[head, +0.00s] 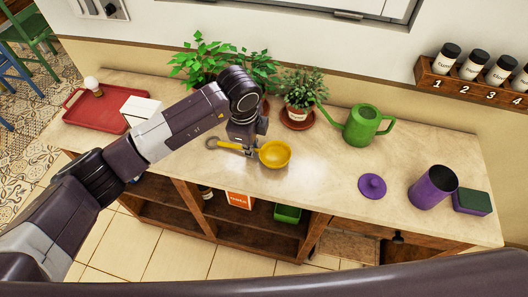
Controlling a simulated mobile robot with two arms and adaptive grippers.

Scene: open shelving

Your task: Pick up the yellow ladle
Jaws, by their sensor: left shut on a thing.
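The yellow ladle (275,154) is at the middle of the counter, its round bowl to the right and its handle pointing left. My left gripper (249,150) comes down from above and is shut on the ladle's handle close to the bowl. The handle's end shows to the left of the gripper. I cannot tell whether the ladle touches the counter or is slightly above it. My right gripper is not in view.
The wooden counter (325,185) holds a red tray (90,123), potted plants at the back, a green watering can (362,125), a purple lid (372,186), a purple canister (432,188) and a sponge (472,202). A jar rack (470,88) hangs at right. The front middle is clear.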

